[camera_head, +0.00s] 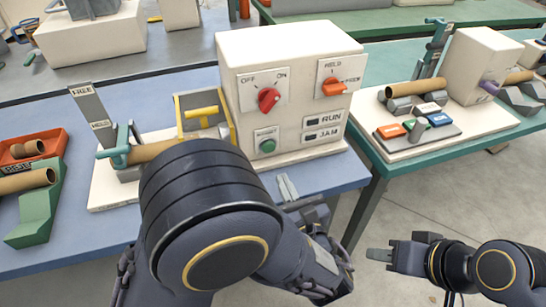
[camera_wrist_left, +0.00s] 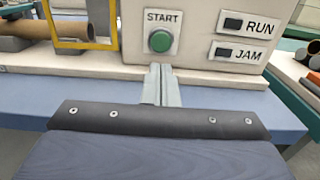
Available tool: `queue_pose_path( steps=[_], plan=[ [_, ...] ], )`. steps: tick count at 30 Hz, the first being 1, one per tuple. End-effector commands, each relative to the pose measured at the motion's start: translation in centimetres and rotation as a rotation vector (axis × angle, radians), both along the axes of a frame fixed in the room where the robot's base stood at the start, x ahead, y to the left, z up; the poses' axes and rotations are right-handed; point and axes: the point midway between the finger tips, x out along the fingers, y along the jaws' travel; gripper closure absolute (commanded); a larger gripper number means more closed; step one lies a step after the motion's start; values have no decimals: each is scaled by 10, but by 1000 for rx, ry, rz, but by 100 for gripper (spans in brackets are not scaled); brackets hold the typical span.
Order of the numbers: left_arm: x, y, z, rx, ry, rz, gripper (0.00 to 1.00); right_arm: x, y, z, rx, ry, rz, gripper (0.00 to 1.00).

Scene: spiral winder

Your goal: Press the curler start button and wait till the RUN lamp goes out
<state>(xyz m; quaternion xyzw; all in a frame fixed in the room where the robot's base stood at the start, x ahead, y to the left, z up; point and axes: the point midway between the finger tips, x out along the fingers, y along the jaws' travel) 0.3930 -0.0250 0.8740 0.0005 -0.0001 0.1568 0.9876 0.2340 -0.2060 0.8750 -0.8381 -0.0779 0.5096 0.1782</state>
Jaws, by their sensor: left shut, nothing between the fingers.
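The curler is a cream box (camera_head: 285,60) on a cream base on the blue table. Its green START button (camera_head: 267,146) is low on the front face and also shows in the left wrist view (camera_wrist_left: 160,41). The RUN lamp (camera_head: 311,121) is dark, also in the left wrist view (camera_wrist_left: 233,24). The JAM lamp (camera_wrist_left: 224,51) below it is dark too. My left gripper (camera_head: 287,187) is shut and empty. In the left wrist view its fingertips (camera_wrist_left: 160,70) are just below the button, apart from it. My right gripper (camera_head: 378,254) is over the floor at right, its opening unclear.
The curler carries a red OFF/ON knob (camera_head: 268,99) and an orange HOLD/FEED knob (camera_head: 333,88). A brown tube (camera_head: 160,150), a yellow-framed guard (camera_head: 204,112) and a FREE/HOLD lever (camera_head: 92,112) are to its left. A green table (camera_head: 376,150) with another machine is at right.

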Motion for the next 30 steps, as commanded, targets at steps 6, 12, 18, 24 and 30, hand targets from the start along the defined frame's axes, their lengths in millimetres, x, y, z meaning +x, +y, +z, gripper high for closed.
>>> queue_pose_path(
  steps=[6, 12, 18, 24, 30],
  plan=[
    [45, 16, 0, -2, -1, 5, 100, 0, 0, 1, 0, 0, 0, 64],
    [70, 23, 0, -1, 1, 1, 100, 0, 0, 2, 0, 0, 0, 64],
    [79, 25, 0, 0, 0, -1, 100, 0, 0, 2, 0, 0, 0, 64],
    [79, 25, 0, 0, 0, -1, 100, 0, 0, 2, 0, 0, 0, 64],
    [87, 28, 0, -1, 0, 1, 100, 0, 0, 1, 0, 0, 0, 64]
  ],
)
